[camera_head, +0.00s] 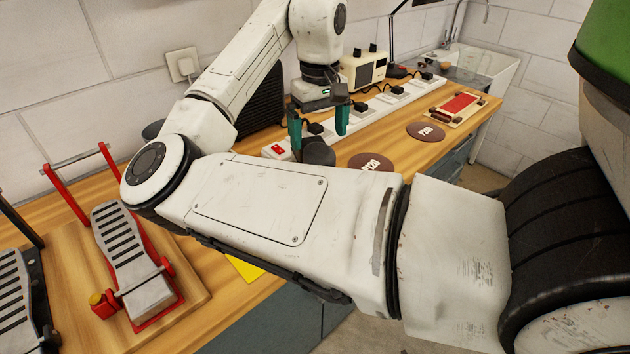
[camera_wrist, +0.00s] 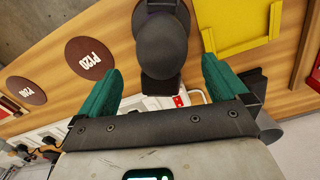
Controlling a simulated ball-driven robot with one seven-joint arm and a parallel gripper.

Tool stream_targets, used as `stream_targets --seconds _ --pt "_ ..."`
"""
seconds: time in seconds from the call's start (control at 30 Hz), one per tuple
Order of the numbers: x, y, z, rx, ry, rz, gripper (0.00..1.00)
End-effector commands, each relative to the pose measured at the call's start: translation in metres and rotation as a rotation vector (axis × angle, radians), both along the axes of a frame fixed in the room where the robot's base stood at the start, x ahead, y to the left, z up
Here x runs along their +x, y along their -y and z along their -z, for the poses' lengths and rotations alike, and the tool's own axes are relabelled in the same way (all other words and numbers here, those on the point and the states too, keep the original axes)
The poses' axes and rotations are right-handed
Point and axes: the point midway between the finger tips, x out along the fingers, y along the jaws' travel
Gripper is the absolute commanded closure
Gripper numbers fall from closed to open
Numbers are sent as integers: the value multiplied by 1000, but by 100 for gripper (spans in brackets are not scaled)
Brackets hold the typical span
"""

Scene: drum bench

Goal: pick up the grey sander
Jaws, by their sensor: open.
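The grey sander (camera_wrist: 162,45) is dark grey with a rounded head. In the wrist view it lies at the top middle, in line with the gap between my fingers. In the head view only its rounded top (camera_head: 318,152) shows above my forearm; the rest is hidden. My gripper (camera_head: 318,138) has two teal fingers and is open, pointing down over the bench. In the wrist view my gripper (camera_wrist: 161,70) has one finger to each side of the sander, with visible gaps. I cannot tell how far above it the tips are.
A white power strip (camera_head: 361,109) with several plugs runs along the bench behind the sander. Brown sanding discs (camera_head: 426,131) lie to the right, with a red-topped board (camera_head: 458,107) beyond. A yellow tray (camera_wrist: 240,27) is nearby. A drum pedal (camera_head: 122,246) stands at left.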

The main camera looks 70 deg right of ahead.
Motion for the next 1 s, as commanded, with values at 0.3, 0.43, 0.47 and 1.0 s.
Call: stream_targets --seconds 0.3,0.43,0.47,1.0 --pt "0 -2 37 0 0 1 0" --pt "1 -5 54 1 1 0 0" --pt "1 -6 59 1 1 0 0" --pt "0 -5 84 -1 0 1 7"
